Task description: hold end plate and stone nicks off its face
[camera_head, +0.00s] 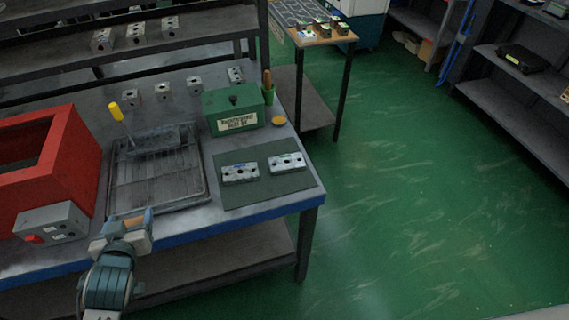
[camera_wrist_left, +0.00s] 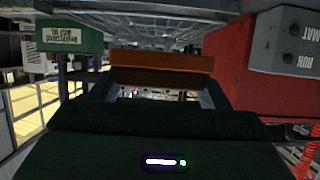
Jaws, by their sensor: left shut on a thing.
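My left gripper (camera_head: 128,222) is in front of the bench's near edge, beside the wire-racked tray. It is shut on an orange-brown block that looks like the stone (camera_head: 134,223). In the left wrist view the stone (camera_wrist_left: 160,68) spans between the fingers, with a lighter and a darker layer. Two silver blocks with holes lie on the dark mat: a left one (camera_head: 240,173) and a right one (camera_head: 287,163). I cannot tell which, if either, is the end plate. Nicks are too small to see. My right gripper is not in view.
A red machine (camera_head: 75,160) with a grey control box (camera_head: 50,225) stands left. A green labelled box (camera_head: 233,108) stands behind the mat (camera_head: 265,187). The floor right of the bench is clear.

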